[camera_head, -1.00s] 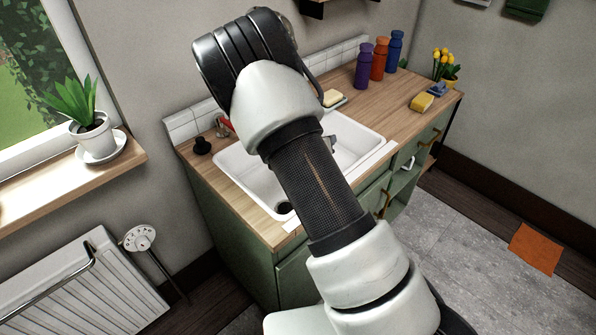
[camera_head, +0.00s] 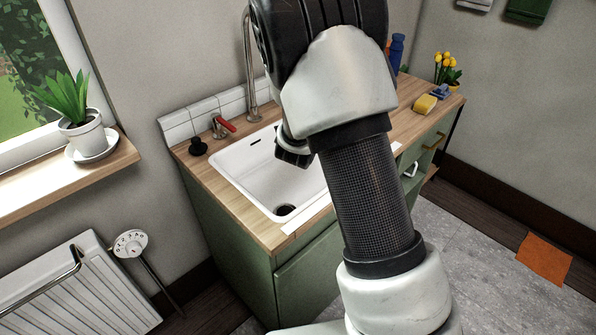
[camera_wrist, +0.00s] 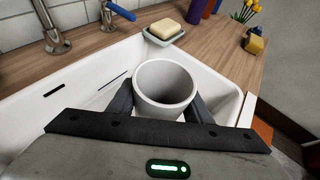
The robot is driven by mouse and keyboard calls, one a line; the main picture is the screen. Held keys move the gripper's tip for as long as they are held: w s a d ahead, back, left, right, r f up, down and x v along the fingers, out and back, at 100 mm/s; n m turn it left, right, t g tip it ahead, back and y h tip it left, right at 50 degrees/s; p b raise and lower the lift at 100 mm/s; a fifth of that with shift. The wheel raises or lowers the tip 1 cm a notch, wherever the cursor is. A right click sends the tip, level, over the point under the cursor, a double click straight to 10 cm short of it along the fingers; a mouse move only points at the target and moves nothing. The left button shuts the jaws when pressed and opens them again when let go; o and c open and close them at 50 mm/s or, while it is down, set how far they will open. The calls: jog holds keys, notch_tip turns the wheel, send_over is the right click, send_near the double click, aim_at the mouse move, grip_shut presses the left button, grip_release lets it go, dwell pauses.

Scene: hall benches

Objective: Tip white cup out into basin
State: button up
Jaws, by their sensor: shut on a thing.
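The white cup (camera_wrist: 164,108) is in the wrist view, with its open rim facing up toward the camera. My gripper (camera_wrist: 162,106) is shut on it, one finger on each side. The cup is over the white basin (camera_wrist: 80,110), near its right end. How high it is above the basin floor I cannot tell. The cup looks empty inside as far as I can see. In the head view the basin (camera_head: 262,178) shows left of my arm with its dark drain. My arm hides the cup there and only part of my gripper's end shows.
A tap (camera_wrist: 52,30) and a blue lever (camera_wrist: 118,12) stand behind the basin. A soap dish with soap (camera_wrist: 166,30) is on the far rim side. A red-handled valve (camera_head: 222,126) and a dark knob (camera_head: 198,146) are at the back left. A yellow sponge (camera_head: 425,103) lies on the right counter.

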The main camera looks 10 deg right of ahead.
jog(key=shift+r+p, duration=1.55)
jog(key=shift+r, duration=1)
jog(key=shift+f, duration=0.1)
jog(key=s+a+r+n+y+p, duration=0.1)
jog(key=s+a+r, duration=0.1)
jog(key=s+r, duration=0.35)
jog(key=s+a+r, duration=0.2)
jog(key=s+a, duration=0.1)
jog(key=s, duration=0.6)
notch_tip(320, 180, up, 15)
jog(key=p, duration=1.5)
jog(key=shift+w+d+t, duration=0.3)
jog(key=shift+w, duration=0.05)
